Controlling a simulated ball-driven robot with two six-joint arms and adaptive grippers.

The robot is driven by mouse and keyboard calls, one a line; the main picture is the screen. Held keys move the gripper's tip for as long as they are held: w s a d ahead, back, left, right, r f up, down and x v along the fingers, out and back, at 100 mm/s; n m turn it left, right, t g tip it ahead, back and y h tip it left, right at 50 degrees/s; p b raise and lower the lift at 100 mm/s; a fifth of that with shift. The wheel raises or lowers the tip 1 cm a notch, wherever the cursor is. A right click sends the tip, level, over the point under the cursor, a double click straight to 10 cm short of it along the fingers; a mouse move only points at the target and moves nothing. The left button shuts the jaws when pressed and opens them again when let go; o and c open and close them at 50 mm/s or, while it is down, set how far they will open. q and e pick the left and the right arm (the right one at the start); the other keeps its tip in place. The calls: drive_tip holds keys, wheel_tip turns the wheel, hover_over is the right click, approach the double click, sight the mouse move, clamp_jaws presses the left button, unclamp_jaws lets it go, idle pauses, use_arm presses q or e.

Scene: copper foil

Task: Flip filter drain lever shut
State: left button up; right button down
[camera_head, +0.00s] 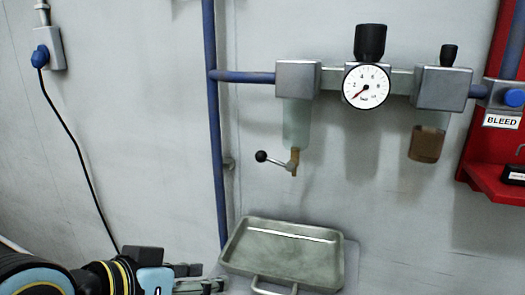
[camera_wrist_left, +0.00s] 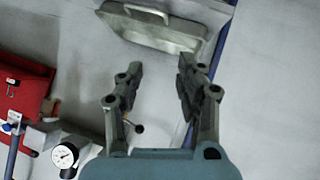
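The drain lever (camera_head: 276,161) is a short metal arm with a black ball knob (camera_head: 261,156). It points left and slightly up from a brass drain valve (camera_head: 295,160) under the clear filter bowl (camera_head: 296,122). My right gripper is not in view.
A metal tray (camera_head: 280,245) with a front handle sits below the valve. A blue vertical pipe (camera_head: 216,150) runs left of the lever. The pressure gauge (camera_head: 366,86) and a second bowl (camera_head: 427,144) are right. A red panel (camera_head: 488,165) stands far right. The wall around the knob is clear.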

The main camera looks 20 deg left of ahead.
use_arm(q)
drive_tip(key=w+d+r+n+t+h, duration=0.1)
drive_tip(key=w+d+r+n+t, duration=0.1)
drive_tip(key=w+r+t, duration=0.3)
drive_tip(key=n+t+y, duration=0.1)
drive_tip(key=n+t, duration=0.2)
drive_tip(key=n, duration=0.1)
approach(259, 158)
drive_tip(key=w, duration=0.4)
drive_tip(key=w+d+p, duration=0.1)
drive_tip(key=w, duration=0.1)
drive_tip(key=w+d+p, duration=0.1)
drive_tip(key=w, duration=0.2)
drive_tip(key=shift+w+r, duration=0.1)
drive_tip(key=shift+w, duration=0.2)
drive_tip(key=shift+w+d, duration=0.1)
drive_tip(key=shift+w, duration=0.6)
clamp_jaws()
